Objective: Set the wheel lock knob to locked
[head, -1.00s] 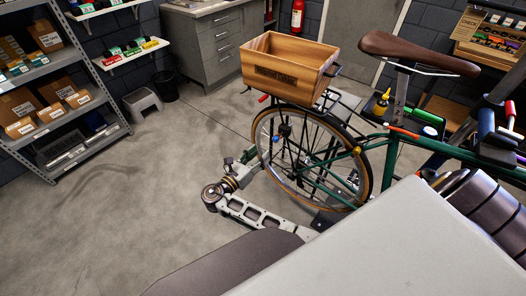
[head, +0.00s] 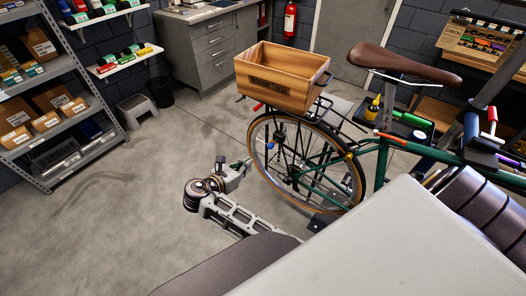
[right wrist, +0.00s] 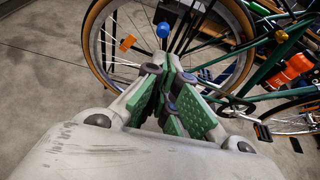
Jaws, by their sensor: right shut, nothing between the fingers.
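The green bicycle's rear wheel (head: 252,165) stands at the centre of the head view. A round blue knob (head: 271,146) shows at the wheel's left side; it also shows in the right wrist view (right wrist: 162,30), above the fingertips. I cannot read its setting. A round yellow part (head: 348,156) sits on the frame right of the wheel; I cannot tell its function. My right gripper (head: 243,163) is left of the wheel, apart from it, pointing towards it. Its green-padded fingers (right wrist: 168,72) are shut and empty. My left gripper is not in view.
A wooden crate (head: 282,80) sits over the rear wheel. A tool tray (head: 405,130) with a yellow bottle stands behind the frame. Shelving (head: 70,120), a step stool (head: 138,106) and a bin (head: 161,90) are at the back left. The floor left of my gripper is clear.

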